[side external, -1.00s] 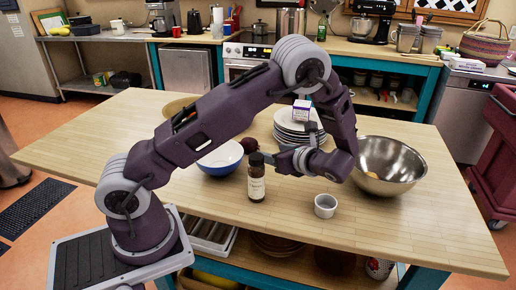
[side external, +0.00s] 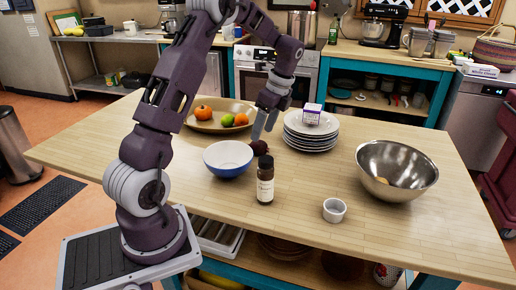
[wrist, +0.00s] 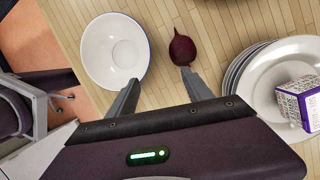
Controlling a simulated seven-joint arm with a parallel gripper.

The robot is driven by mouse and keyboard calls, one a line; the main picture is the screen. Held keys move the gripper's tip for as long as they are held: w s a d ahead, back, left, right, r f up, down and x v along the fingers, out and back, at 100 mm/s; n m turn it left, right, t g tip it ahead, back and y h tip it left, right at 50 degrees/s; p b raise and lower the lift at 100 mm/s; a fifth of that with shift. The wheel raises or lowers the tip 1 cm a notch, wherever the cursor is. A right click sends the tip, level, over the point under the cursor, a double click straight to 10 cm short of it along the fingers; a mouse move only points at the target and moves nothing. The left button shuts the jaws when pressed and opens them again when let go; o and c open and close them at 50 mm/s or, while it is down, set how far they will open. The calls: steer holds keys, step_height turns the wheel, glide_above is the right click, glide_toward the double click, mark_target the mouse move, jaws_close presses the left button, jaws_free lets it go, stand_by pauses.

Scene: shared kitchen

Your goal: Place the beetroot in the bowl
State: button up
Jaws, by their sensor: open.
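The dark red beetroot (side external: 259,147) lies on the wooden table between the blue-and-white bowl (side external: 228,158) and a stack of plates. In the wrist view, the beetroot (wrist: 182,48) lies just beyond the right fingertip, with its thin root towards the top. The bowl (wrist: 115,50) shows there to its left, with an empty white inside. My gripper (side external: 262,130) points down above the table near the beetroot, open. In the wrist view, nothing is between its fingers (wrist: 160,77).
White plates (side external: 297,142) carry a purple-and-white box (side external: 311,114) close right of the beetroot. A brown bottle (side external: 265,181) stands in front. A fruit tray (side external: 203,124) is behind the bowl. A small white cup (side external: 334,211) and a metal bowl (side external: 416,172) stand to the right.

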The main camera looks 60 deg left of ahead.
mark_target(231, 158)
steer(key=w+a+r+n+t+h, duration=0.1)
steer(key=a+r+n+t+h, duration=0.1)
steer(key=a+r+t, duration=0.3)
steer(key=f, duration=0.4)
steer(key=f+g, duration=0.1)
steer(key=f, duration=0.4)
steer(key=a+f+g, duration=0.1)
steer(key=f, duration=0.3)
steer(key=shift+w+f+m, duration=0.1)
steer(key=shift+f+m, duration=0.2)
steer(key=shift+f, duration=0.1)
jaws_close()
step_height(231, 158, up, 9)
steer(key=s+d+r, duration=0.2)
steer(key=s+d, duration=0.4)
steer(key=s, duration=0.6)
steer(key=f, duration=1)
steer(key=shift+w+a, duration=0.15)
steer(key=shift+w, duration=0.05)
